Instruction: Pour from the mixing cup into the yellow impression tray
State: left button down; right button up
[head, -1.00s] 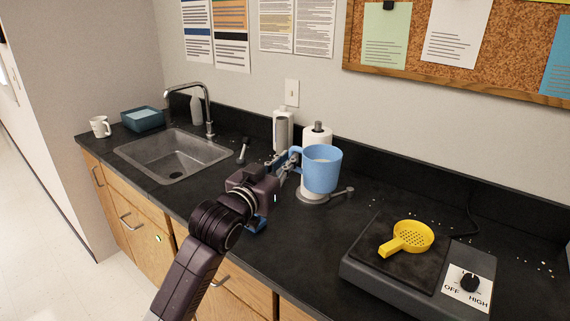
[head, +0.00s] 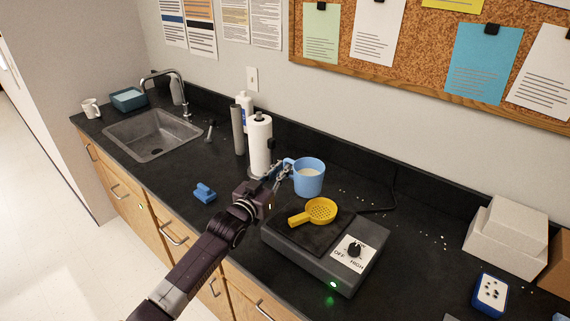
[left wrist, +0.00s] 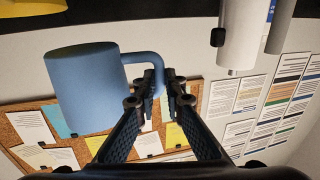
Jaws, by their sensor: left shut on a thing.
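The mixing cup is a blue mug (head: 309,182) with white contents, upright behind and slightly left of the yellow tray in the head view. My left gripper (head: 283,170) is shut on its handle; the left wrist view shows the fingers (left wrist: 154,88) around the handle beside the blue cup body (left wrist: 82,88). The yellow impression tray (head: 321,209), perforated with a handle pointing left, lies on the hot plate's dark top. The cup appears raised, but its exact height is unclear. My right gripper is out of view.
The hot plate (head: 349,250) has an OFF/HIGH dial. A paper towel roll (head: 260,146) and grey cylinder (head: 238,130) stand left of the cup. A blue object (head: 204,193) lies on the counter. White boxes (head: 507,232) stand right; small white bits are scattered behind the plate.

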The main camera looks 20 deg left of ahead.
aim_at(285, 158)
pick_arm(q)
jog(key=r+m+b, duration=0.1)
jog(key=m+b, duration=0.1)
jog(key=m, duration=0.1)
jog(key=r+m+t+h+b, duration=0.1)
jog(key=r+m+b, duration=0.1)
jog(key=m, duration=0.2)
jog(key=d+r+m+b, duration=0.1)
jog(key=m+b, duration=0.1)
jog(key=m, duration=0.1)
jog(key=shift+s+d+r+m+h, duration=0.1)
jog(key=shift+s+r+m+h, duration=0.15)
jog(key=shift+r+m+h, duration=0.1)
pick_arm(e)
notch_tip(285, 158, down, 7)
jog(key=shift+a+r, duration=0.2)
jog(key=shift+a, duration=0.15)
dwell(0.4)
pick_arm(q)
jog(key=shift+s+d+r+m, duration=0.1)
jog(key=shift+d+m, duration=0.1)
jog(key=shift+m, duration=0.15)
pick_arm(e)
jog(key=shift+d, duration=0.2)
